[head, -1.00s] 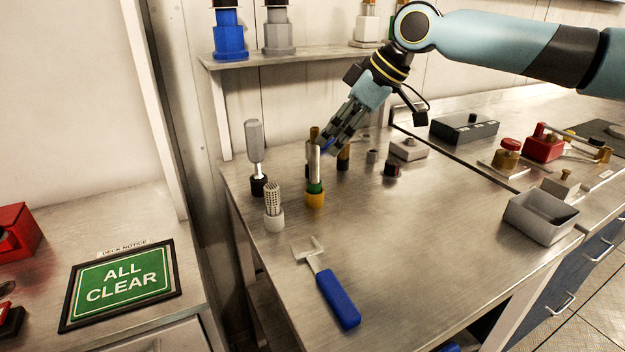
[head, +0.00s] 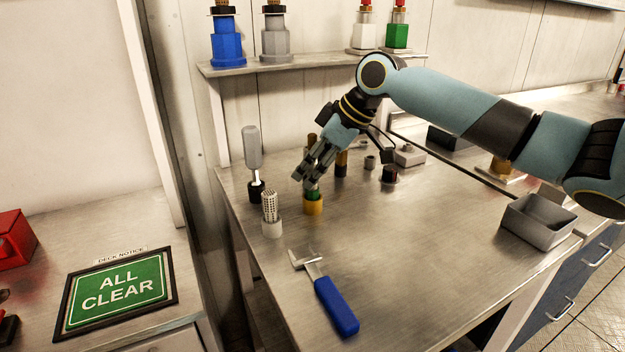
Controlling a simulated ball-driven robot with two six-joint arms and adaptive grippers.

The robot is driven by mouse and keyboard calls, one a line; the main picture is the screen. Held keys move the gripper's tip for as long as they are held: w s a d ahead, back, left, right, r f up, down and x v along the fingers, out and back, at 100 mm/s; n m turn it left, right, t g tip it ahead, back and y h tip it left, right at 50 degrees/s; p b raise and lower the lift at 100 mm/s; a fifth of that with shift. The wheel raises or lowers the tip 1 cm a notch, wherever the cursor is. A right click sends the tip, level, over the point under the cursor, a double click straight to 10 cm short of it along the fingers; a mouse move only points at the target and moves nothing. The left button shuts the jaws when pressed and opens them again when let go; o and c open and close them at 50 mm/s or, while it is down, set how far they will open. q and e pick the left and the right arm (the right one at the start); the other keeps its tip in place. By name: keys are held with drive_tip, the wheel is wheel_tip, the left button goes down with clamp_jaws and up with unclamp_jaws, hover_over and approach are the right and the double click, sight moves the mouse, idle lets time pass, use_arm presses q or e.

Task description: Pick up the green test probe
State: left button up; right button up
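The green test probe (head: 313,194) stands upright in a yellow-gold holder (head: 313,207) on the metal bench. Only its green band shows; its silver upper part is hidden behind my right gripper. My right gripper (head: 306,180) reaches down from the upper right, with its fingers at the probe's upper part just above the green band. I cannot tell whether the fingers are closed on it or only around it. My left gripper is not in view.
A grey-handled tool (head: 252,148) and a perforated metal piece (head: 269,205) in a white holder stand to the left. A blue-handled tool (head: 336,306) lies in front. A grey bin (head: 540,222) sits at right. Dark and brass pieces stand behind the gripper.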

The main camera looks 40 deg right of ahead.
clamp_jaws()
drive_tip(key=shift+r, duration=0.15)
